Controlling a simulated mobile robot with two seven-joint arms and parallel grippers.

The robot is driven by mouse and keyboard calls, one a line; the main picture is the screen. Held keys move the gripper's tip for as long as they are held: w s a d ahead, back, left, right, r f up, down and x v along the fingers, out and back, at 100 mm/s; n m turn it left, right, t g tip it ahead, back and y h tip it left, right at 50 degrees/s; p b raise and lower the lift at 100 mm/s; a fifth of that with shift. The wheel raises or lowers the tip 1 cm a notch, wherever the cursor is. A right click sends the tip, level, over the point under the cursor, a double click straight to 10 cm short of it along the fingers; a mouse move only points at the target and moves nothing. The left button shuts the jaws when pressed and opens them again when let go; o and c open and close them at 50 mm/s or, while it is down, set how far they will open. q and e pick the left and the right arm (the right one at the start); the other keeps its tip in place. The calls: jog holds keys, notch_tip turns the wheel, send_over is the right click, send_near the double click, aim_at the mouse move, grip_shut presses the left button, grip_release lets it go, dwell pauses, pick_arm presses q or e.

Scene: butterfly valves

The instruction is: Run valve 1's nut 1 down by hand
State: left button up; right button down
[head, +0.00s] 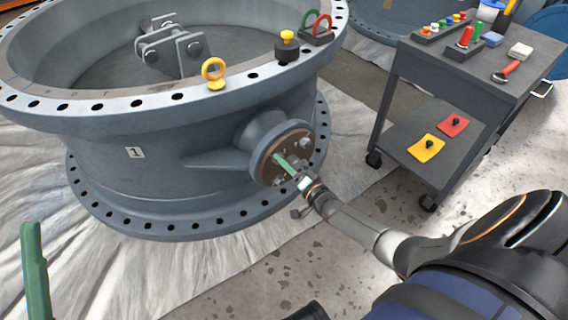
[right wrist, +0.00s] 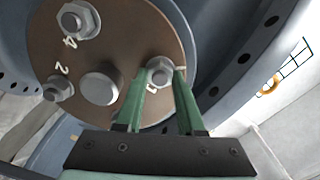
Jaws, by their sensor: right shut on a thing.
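Valve 1 (head: 125,180) is a large grey flanged ring with a "1" label on its side. A brown round plate (head: 270,172) sits on its side boss and also shows in the right wrist view (right wrist: 115,35). The plate carries hex nuts; two are marked 4 (right wrist: 76,20) and 2 (right wrist: 58,89). My right gripper (head: 279,160) reaches the plate. Its green fingers are shut on a hex nut (right wrist: 160,72) at the plate's right; the number beside it is partly hidden. A green finger of my left gripper (head: 35,265) shows at the left edge, its jaws not readable.
A dark trolley (head: 440,90) at the right holds coloured pegs and small tools, with yellow and red pads on its lower shelf. A yellow eyebolt (head: 213,70) and a yellow-topped block (head: 287,45) sit on the valve's rim. A pale sheet (head: 190,265) covers the floor.

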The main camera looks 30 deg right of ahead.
jog(key=m+b, duration=0.1)
jog(key=m, duration=0.5)
jog(key=shift+m, duration=0.4)
dwell(0.3)
jog(key=c, duration=0.5)
grip_release()
jog(key=s+p, duration=0.1)
jog(key=s, duration=0.3)
jog(key=s+p, duration=0.1)
jog(key=s, duration=0.3)
jog(key=s+d+p, duration=0.1)
jog(key=s+p, duration=0.1)
jog(key=s, duration=0.2)
jog(key=shift+s, duration=0.25)
